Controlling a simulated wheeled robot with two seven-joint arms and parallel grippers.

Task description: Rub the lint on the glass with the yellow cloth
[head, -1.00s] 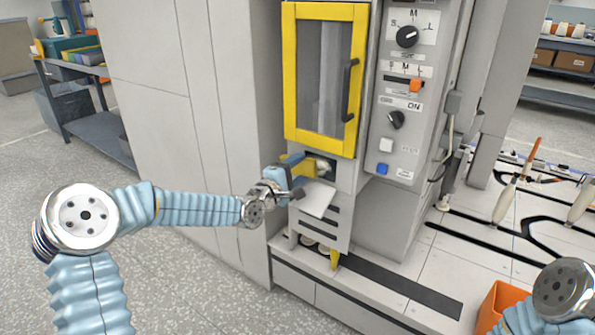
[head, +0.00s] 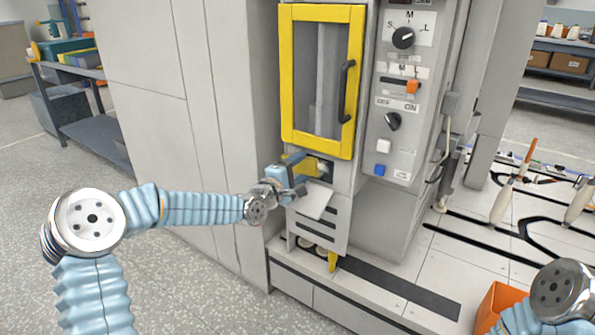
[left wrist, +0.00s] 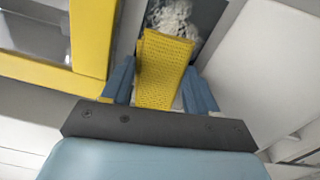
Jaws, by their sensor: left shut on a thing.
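My left gripper (head: 298,172) is shut on the folded yellow cloth (left wrist: 163,68), which sticks out past the fingertips in the left wrist view. The cloth (head: 306,163) points at a small dark glass (head: 328,180) low on the machine, just under the yellow-framed door. A fluffy whitish clump of lint (left wrist: 172,17) lies on the dark glass (left wrist: 208,14), right at the cloth's far end. I cannot tell whether the cloth touches it. In the head view the gripper and cloth hide part of the glass. My right gripper is out of view.
The yellow-framed door (head: 318,147) with its black handle is shut above the glass. A pale flap (head: 315,202) juts out below. A control panel (head: 401,110) with knobs and buttons stands to the right. An orange bin (head: 490,305) is at lower right.

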